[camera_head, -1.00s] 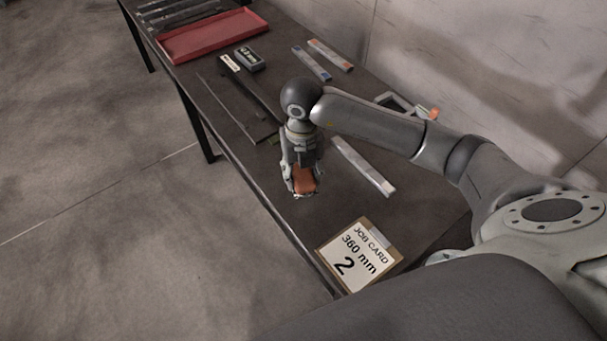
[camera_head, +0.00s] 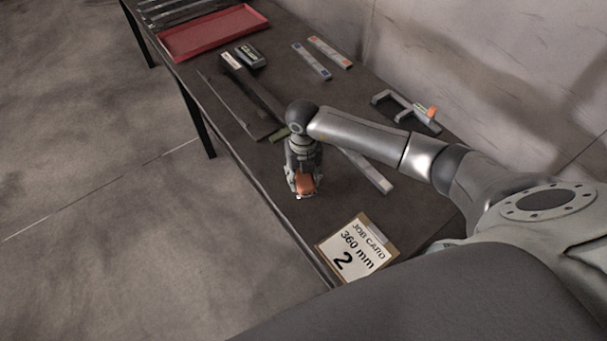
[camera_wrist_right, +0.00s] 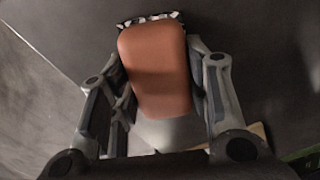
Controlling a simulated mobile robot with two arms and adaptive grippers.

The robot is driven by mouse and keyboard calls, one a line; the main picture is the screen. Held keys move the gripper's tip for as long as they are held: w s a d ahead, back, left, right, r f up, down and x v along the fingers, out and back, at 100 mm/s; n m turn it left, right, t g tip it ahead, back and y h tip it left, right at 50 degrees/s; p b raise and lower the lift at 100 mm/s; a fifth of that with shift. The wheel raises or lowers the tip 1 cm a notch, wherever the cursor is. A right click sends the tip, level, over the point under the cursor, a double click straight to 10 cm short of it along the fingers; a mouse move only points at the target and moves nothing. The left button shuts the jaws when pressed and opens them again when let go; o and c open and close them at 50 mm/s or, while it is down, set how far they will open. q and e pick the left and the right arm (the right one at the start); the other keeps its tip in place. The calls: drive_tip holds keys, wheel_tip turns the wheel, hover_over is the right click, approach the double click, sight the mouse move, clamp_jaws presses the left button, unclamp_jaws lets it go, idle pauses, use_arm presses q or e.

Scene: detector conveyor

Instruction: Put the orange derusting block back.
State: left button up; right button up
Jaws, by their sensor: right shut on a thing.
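The orange derusting block (camera_head: 305,183) is held in my right gripper (camera_head: 303,190), low over the dark table near its front edge. In the right wrist view the block (camera_wrist_right: 158,70) lies between the two fingers of the right gripper (camera_wrist_right: 160,85), with its long orange face towards the camera. A black and white strip shows at its far end. I cannot tell whether the block touches the table. My left gripper is not in view.
A job card (camera_head: 356,248) reading "360 mm 2" lies nearby. Behind are a flat pale bar (camera_head: 370,174), a clamp-like frame with an orange part (camera_head: 408,110), dark bars (camera_head: 235,105), small boxes (camera_head: 250,57), two labelled strips (camera_head: 311,60) and a red tray (camera_head: 214,32).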

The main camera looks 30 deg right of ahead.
drive_tip(key=shift+f, duration=0.15)
drive_tip(key=o, duration=1.1)
drive_tip(key=shift+r, duration=0.25)
drive_tip(key=shift+w+r, duration=0.1)
drive_tip(key=shift+r, duration=0.25)
wheel_tip(320, 180, up, 11)
drive_tip(key=b, duration=0.3)
drive_tip(key=shift+r, duration=0.1)
